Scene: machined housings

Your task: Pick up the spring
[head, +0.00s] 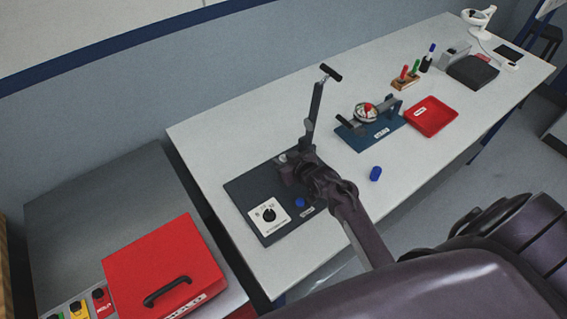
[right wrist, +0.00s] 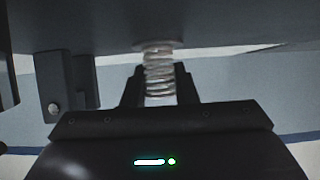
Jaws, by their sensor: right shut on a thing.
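The spring (right wrist: 159,72) is a pale metal coil standing upright between the two fingers of my right gripper (right wrist: 159,90) in the right wrist view. The fingers are shut on it. Its upper end meets or lies close to a dark overhead part; I cannot tell if they touch. In the head view my right gripper (head: 291,170) is at the dark press fixture (head: 246,190), by the foot of its upright lever (head: 316,105). The spring is hidden there behind the gripper. My left gripper is not in view.
The fixture's base carries a dial (head: 269,214) and a blue button (head: 300,202). A blue cylinder (head: 375,173), a blue gauge stand (head: 370,129) and a red tray (head: 431,116) stand to the right. A red case (head: 163,265) lies at lower left.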

